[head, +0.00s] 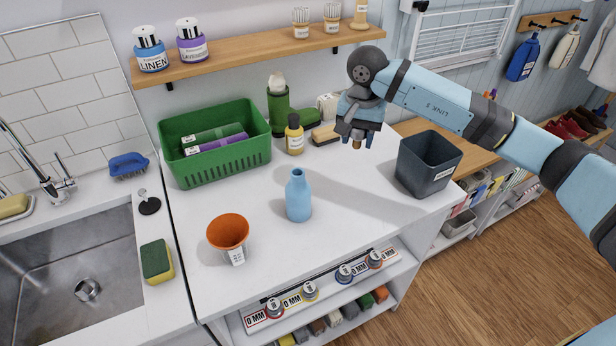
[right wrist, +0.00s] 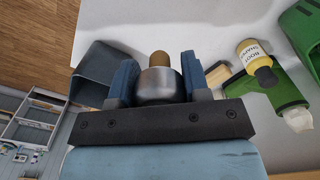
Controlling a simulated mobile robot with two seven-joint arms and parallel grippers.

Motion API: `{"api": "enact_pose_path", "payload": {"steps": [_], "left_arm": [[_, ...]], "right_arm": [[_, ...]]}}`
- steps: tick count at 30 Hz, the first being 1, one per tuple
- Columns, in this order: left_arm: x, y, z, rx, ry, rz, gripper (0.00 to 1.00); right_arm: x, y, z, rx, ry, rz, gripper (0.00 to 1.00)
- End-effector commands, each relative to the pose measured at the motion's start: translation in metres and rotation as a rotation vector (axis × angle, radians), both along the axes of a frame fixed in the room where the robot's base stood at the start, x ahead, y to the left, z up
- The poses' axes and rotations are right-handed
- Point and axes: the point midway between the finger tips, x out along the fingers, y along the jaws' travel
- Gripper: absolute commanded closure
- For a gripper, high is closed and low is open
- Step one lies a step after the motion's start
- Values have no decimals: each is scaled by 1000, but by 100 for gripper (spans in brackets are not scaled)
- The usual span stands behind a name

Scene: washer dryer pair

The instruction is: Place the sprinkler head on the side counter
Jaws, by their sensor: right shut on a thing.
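The sprinkler head, with a silver body (right wrist: 160,84) and a brass tip, is between the fingers of my right gripper (head: 356,131). In the head view only its brass tip (head: 357,144) shows clearly below the fingers. My right gripper is shut on it and holds it above the back right part of the white counter (head: 265,265). In the right wrist view the blue fingers sit on both sides of the silver body. My left gripper is not in view.
A dark grey bin (head: 428,165) stands at the counter's right end. A green basket (head: 215,150), yellow bottle (head: 294,138) and brush (head: 325,134) are at the back. A blue bottle (head: 298,198) and orange cup (head: 229,236) stand nearer the front. The middle right is clear.

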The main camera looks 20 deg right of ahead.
Motion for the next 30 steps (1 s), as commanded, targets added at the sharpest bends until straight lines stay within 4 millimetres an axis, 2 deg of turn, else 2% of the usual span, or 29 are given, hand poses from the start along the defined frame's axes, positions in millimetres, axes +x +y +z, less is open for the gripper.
{"api": "enact_pose_path", "payload": {"steps": [12,15,25,30], "left_arm": [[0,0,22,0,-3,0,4],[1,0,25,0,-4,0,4],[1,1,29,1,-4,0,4],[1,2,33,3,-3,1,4]], "right_arm": [[-2,1,-107,0,6,0,85],[-1,0,-128,0,4,0,85],[-1,0,-158,-1,2,1,85],[-1,1,-183,0,4,0,85]]}}
